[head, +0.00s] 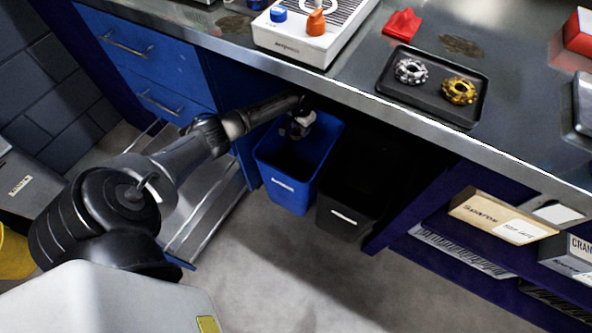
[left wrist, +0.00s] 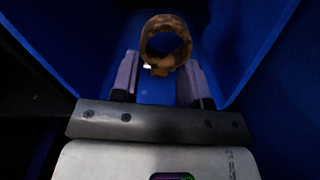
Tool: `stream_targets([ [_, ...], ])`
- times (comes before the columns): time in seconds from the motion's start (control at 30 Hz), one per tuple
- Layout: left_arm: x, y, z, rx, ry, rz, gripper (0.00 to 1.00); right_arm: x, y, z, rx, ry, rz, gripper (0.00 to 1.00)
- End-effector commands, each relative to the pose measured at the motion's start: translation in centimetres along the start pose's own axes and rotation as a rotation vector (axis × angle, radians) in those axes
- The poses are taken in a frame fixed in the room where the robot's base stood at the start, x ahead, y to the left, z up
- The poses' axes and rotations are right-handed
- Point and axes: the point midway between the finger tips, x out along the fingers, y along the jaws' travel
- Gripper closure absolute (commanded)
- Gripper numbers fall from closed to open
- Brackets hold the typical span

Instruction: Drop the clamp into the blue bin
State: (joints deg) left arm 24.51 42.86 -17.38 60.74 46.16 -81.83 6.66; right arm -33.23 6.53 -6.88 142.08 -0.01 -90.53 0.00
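The blue bin (head: 290,195) stands on the floor under the bench. My left gripper (head: 298,127) reaches into the mouth of this bin. In the left wrist view, its two fingers (left wrist: 158,80) stand apart with blue showing between them, so it looks open. The clamp (left wrist: 151,42), a rusty brown ring with a small lug, shows just past the fingertips, inside the blue walls of the bin. I cannot tell whether it hangs, falls or rests on the bin floor. The clamp cannot be made out in the head view. My right gripper is not in view.
A black bin (head: 345,215) stands right beside the blue bin. The bench edge (head: 400,112) runs above both. Blue drawers (head: 150,60) are at left.

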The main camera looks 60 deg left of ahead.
Motion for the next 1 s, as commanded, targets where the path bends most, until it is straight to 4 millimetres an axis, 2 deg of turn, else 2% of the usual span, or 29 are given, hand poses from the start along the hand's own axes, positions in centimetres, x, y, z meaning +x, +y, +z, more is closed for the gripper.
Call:
stream_targets([
  [0.03,0.0,0.0,0.0,0.0,0.0,0.0,0.54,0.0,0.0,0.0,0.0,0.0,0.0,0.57],
  [0.3,0.0,0.0,0.0,0.0,0.0,0.0,0.3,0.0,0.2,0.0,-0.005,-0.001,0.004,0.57],
  [0.57,-0.3,0.0,0.0,0.0,0.0,0.0,0.3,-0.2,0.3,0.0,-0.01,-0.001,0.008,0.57],
  [0.77,-2.9,-0.1,0.0,0.0,0.0,-0.001,0.3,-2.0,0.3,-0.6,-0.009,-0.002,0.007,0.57],
  [1.0,-7.7,0.0,0.0,0.0,0.001,0.0,0.3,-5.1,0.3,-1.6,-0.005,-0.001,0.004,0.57],
])
